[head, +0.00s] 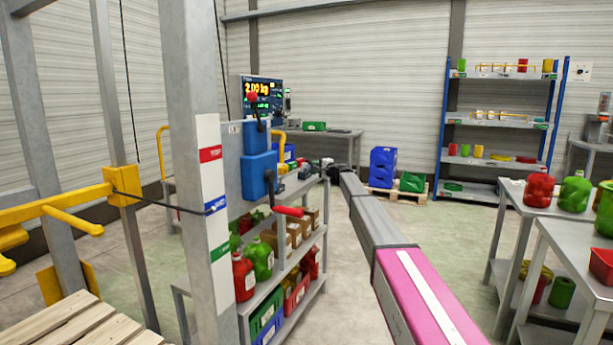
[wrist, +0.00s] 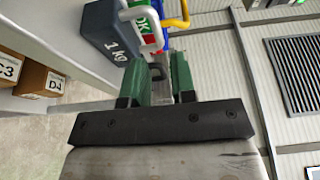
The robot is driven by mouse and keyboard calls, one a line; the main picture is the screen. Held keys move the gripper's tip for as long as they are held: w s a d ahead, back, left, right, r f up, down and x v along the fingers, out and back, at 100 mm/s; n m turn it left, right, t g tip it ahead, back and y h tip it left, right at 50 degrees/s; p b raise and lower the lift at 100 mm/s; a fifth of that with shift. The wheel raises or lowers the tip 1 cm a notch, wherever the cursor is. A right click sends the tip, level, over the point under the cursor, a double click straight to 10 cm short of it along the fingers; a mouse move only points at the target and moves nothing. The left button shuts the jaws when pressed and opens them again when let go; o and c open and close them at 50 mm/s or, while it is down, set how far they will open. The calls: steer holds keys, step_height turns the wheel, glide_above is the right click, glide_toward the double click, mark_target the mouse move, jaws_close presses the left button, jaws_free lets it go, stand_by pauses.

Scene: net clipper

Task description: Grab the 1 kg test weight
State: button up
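The 1 kg test weight (wrist: 108,33) is a dark grey block with white "1 KG" lettering, at the top left of the wrist view. A pale handle (wrist: 136,11) is on its right side, and its upper part is cut off by the frame. My gripper (wrist: 160,62) has two green fingers standing apart, with nothing held between them. The weight lies beyond the fingertips and to their left; I cannot tell the exact distance. In the head view my gripper (head: 322,162) is small, at the shelf rack's top right end, and I cannot clearly make out the weight there.
A grey shelf rack (head: 283,290) holds cartons, jugs and crates below my gripper. A blue device (head: 258,176) with a red-gripped lever is at its left end. Cartons (wrist: 42,80) show at the wrist view's left.

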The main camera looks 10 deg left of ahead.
mark_target(305, 164)
steer(key=x, duration=0.8)
steer(key=shift+a+f, duration=0.15)
steer(key=shift+f, duration=0.05)
jaws_close()
stand_by(1.2)
